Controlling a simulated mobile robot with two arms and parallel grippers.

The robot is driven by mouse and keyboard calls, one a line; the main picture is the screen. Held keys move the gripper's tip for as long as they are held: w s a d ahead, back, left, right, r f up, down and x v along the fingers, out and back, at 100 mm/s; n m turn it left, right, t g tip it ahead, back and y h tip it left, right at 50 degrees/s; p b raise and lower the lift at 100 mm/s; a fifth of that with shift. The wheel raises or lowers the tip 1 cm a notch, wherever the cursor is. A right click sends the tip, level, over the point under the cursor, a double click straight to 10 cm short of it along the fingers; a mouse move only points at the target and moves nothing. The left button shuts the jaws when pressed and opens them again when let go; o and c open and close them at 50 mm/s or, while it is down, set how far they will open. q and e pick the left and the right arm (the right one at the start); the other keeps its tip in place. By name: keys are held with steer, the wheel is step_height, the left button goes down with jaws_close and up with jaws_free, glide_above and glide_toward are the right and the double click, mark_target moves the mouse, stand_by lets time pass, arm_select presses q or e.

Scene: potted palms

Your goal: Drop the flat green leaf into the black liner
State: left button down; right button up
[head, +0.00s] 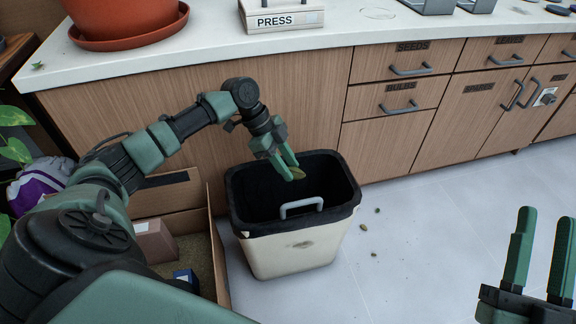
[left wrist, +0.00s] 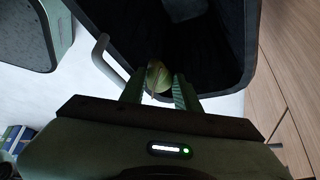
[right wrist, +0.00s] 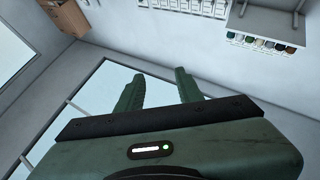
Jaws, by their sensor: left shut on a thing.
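The flat green leaf (head: 297,173) is between the fingertips of my left gripper (head: 291,170), which is shut on it. It also shows in the left wrist view (left wrist: 158,77) between the two fingers. The leaf hangs over the opening of a cream bin with a black liner (head: 250,190). In the left wrist view the dark liner (left wrist: 215,50) lies beyond the leaf. My right gripper (head: 541,212) is open and empty at the right edge of the head view, away from the bin.
A cardboard box (head: 219,240) with small packages stands left of the bin. Wooden cabinets (head: 300,115) under a white counter stand behind it. Small brown bits (head: 363,227) lie on the floor to the right, which is mostly clear.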

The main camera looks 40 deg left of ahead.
arm_select(q)
steer(key=shift+f, duration=0.25)
arm_select(e)
steer(key=shift+s+r+t, duration=0.8)
steer(key=shift+s+r, duration=0.05)
steer(key=shift+r, duration=0.25)
arm_select(q)
steer(key=c, duration=0.9)
jaws_free()
steer(key=shift+c, duration=0.2)
steer(key=shift+r, duration=0.1)
steer(key=shift+a+r, duration=0.15)
steer(key=shift+r, duration=0.1)
steer(key=p+v, duration=0.2)
steer(key=v, duration=0.5)
arm_select(e)
steer(key=w+f+g+h, duration=0.1)
steer(key=w+f+g, duration=0.3)
steer(key=f, duration=0.6)
steer(key=g, duration=0.2)
steer(key=shift+d+f+g+h, duration=0.25)
steer(key=shift+f+g+h, duration=0.05)
steer(key=shift+g+h, duration=0.1)
arm_select(q)
steer(key=shift+s+f, duration=0.1)
steer(key=shift+s, duration=0.05)
